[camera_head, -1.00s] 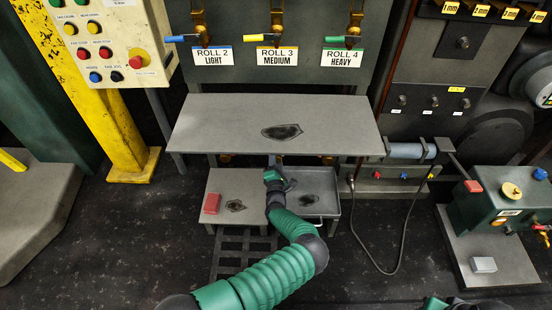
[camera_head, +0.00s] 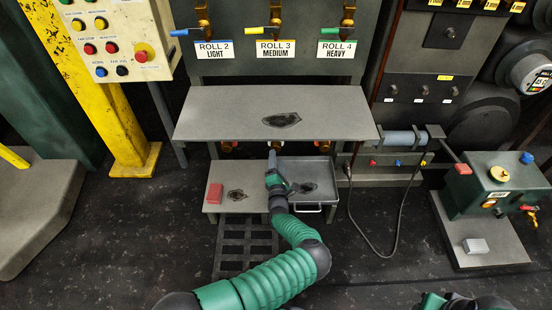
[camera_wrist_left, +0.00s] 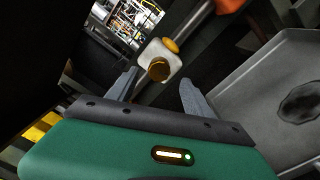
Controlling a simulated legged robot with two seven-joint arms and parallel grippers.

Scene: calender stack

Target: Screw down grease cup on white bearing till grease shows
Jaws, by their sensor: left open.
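In the left wrist view a white bearing block (camera_wrist_left: 149,54) sits on a grey shaft under the bench. A round brass-coloured grease cup (camera_wrist_left: 158,70) faces me on its near side. My left gripper (camera_wrist_left: 158,90) is open and empty. Its two fingers stand either side of the cup in the picture, seemingly short of it. No grease can be made out at the cup. My right gripper is out of view.
A grey shelf (camera_head: 220,115) with a dark stain overhangs the work area. Below it are a low bench (camera_head: 213,206) with a red block (camera_head: 214,193) and a metal tray (camera_head: 310,201) with a dark patch. Brass-coloured parts (camera_head: 322,146) show under the shelf.

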